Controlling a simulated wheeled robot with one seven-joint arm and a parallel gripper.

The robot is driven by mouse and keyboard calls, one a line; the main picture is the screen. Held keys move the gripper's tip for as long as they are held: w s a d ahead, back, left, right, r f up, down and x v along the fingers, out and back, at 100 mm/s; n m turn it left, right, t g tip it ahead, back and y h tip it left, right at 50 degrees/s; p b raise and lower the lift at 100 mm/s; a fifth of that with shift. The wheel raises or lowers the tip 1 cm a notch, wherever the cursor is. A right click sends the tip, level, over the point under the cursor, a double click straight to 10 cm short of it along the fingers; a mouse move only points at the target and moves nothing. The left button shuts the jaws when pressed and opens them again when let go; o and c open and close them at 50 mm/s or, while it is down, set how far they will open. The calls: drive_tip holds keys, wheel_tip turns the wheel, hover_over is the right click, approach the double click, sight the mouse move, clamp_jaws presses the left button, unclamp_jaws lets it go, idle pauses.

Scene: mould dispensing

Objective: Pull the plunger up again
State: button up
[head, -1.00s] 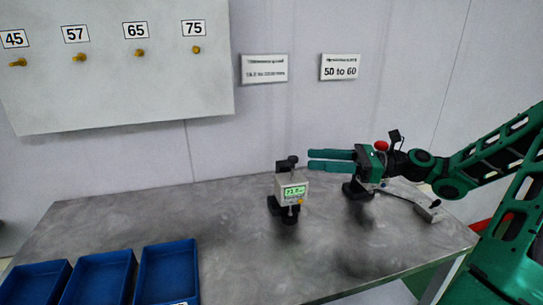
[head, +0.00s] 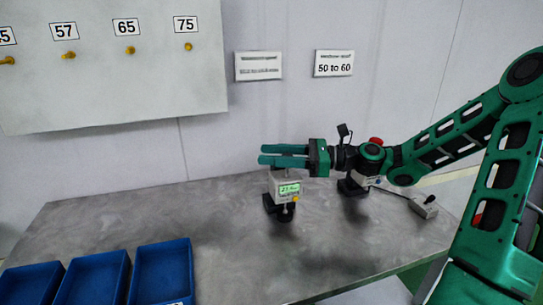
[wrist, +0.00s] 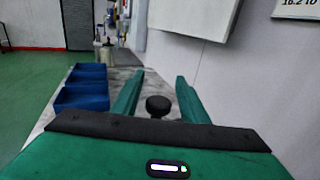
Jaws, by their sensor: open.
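The dispensing device (head: 286,190) stands upright on the table, with a lit green display, a yellow button and a black base. Its plunger's round black knob (wrist: 158,105) shows in the wrist view between my gripper's two green fingers, with a gap on each side. My gripper (head: 263,155) is open and level above the device's body in the head view, where its fingers hide the plunger top. The fingers (wrist: 157,90) also show in the wrist view.
Blue trays (head: 163,272) stand at the table's front left. A second device with a red top (head: 376,141) is behind my wrist, and a small grey box (head: 424,206) with a cable lies at right. A board (head: 110,90) with numbered pegs hangs on the wall.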

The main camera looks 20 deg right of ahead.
drive_tip(key=shift+c, duration=0.5)
clamp_jaws()
drive_tip(key=shift+d+r, duration=0.1)
drive_tip(key=shift+r, duration=0.5)
drive_tip(key=shift+o, duration=0.5)
unclamp_jaws()
